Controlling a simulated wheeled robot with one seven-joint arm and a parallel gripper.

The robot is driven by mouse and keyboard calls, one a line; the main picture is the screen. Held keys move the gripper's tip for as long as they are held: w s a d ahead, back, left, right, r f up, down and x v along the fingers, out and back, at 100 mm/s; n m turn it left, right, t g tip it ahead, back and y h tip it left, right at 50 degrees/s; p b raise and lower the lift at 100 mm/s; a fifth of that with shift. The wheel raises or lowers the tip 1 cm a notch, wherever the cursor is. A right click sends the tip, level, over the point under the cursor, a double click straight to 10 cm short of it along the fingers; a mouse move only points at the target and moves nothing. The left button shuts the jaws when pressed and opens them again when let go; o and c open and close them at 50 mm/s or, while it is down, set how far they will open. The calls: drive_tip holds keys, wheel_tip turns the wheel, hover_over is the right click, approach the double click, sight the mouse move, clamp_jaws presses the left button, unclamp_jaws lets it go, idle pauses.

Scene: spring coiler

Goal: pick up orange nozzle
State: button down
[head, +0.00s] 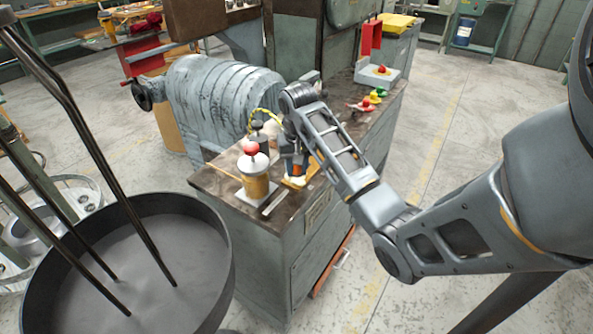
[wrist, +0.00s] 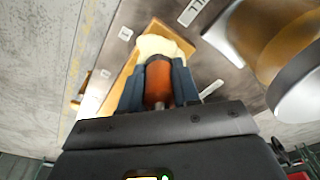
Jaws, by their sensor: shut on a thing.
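The orange nozzle (wrist: 158,80) is between the two fingers of my gripper (wrist: 158,88) in the wrist view, and the fingers are shut on it. A cream-coloured part (wrist: 165,46) shows just beyond the nozzle. In the head view my gripper (head: 293,168) points down at the bench top, and a small bit of orange nozzle (head: 296,171) shows there. The cream part (head: 295,181) is just below it, close to the bench surface. I cannot tell whether the nozzle touches the bench.
Red, green and yellow knobs (head: 376,94) sit farther back. A large dark round pan (head: 228,262) is at front left.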

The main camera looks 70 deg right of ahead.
drive_tip(key=r, duration=0.4)
drive_tip(key=shift+s+d+r, duration=0.15)
drive_tip(key=shift+d+r, duration=0.05)
drive_tip(key=shift+r, duration=0.1)
drive_tip(key=s+d+r+p, duration=0.5)
drive_tip(key=s+d+r, duration=0.1)
drive_tip(key=s+d, duration=0.1)
drive_tip(key=shift+s+r, duration=0.2)
drive_tip(key=shift+s, duration=0.7)
